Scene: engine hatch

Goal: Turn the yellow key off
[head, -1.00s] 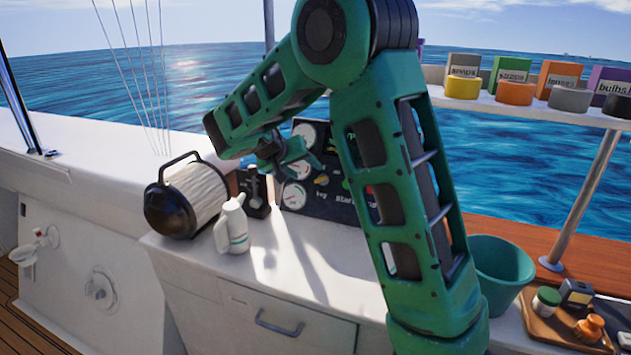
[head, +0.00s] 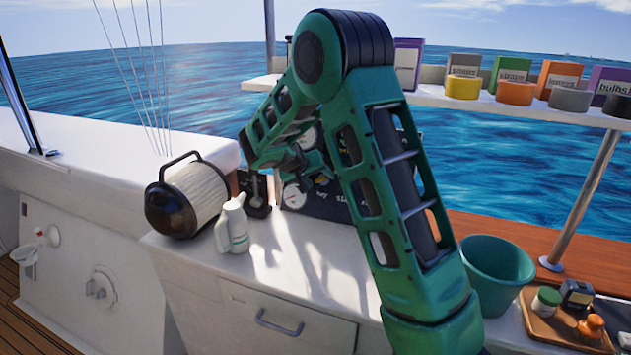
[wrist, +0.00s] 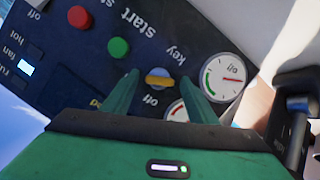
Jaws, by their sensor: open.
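The yellow key (wrist: 158,82) is on the dark control panel (wrist: 60,64), between the words "key" and "off" in the wrist view. It lies roughly crosswise between my fingers there. My gripper (wrist: 160,86) is open, with one green finger on each side of the key and a gap on both sides; I cannot tell how far the tips are from the panel. In the head view my arm hides the key, and my gripper (head: 308,170) is in front of the panel (head: 325,205).
Red (wrist: 79,17) and green (wrist: 118,47) buttons and round gauges (wrist: 223,76) surround the key. A black lever unit (head: 254,192), a white jug (head: 232,225) and a cylindrical filter (head: 188,198) stand left of the panel. A green bucket (head: 494,272) stands at right.

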